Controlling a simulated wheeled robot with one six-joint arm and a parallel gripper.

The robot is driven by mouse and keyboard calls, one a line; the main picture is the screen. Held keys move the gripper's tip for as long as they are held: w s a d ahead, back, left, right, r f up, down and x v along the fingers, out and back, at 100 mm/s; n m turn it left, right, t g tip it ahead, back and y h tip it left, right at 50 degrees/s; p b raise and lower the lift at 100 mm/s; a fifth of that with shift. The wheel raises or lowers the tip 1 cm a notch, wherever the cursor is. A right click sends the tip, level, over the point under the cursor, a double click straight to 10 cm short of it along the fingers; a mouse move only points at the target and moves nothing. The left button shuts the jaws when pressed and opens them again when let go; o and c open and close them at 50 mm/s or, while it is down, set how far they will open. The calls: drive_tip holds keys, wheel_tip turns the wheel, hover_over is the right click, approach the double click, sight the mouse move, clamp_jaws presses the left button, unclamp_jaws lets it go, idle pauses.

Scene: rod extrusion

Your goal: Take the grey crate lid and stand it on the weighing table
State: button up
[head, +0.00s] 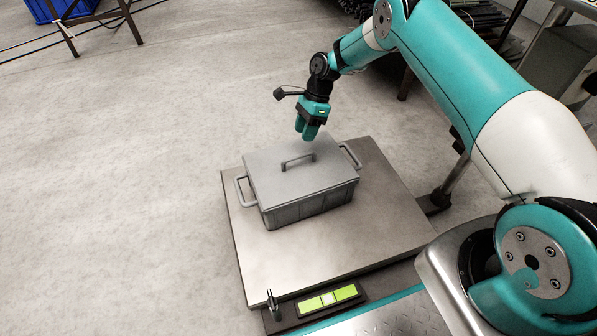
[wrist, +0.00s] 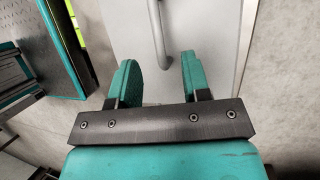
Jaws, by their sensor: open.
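The grey crate lid (head: 292,170), flat with a raised bar handle (head: 297,161) in its middle, sits on the grey crate (head: 310,204). The crate stands on the metal plate of the weighing table (head: 290,255). My gripper (head: 307,136) is above the far part of the lid, pointing down, open and empty. In the wrist view my gripper's two teal fingers (wrist: 157,72) are apart. The lid (wrist: 205,25) shows beyond them, and its handle (wrist: 157,35) lies ahead of the gap, not between the fingers. Whether a fingertip touches the lid cannot be told.
The crate has side handles (head: 246,192) at both ends. A panel with yellow-green displays (head: 328,299) is at the table's front edge. A blue bin (head: 62,8) on a stand is at the far left. The floor to the left is clear.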

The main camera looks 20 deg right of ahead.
sight(299, 156)
drive_tip(key=b+x, duration=0.1)
drive_tip(key=x, duration=0.3)
drive_tip(key=b+x, duration=0.2)
drive_tip(key=x, duration=0.1)
drive_tip(key=b+x, duration=0.1)
drive_tip(key=shift+s+d+f, duration=0.2)
drive_tip(key=shift+s+f, duration=0.1)
drive_tip(key=shift+f, duration=0.2)
drive_tip(key=shift+r, duration=0.1)
clamp_jaws()
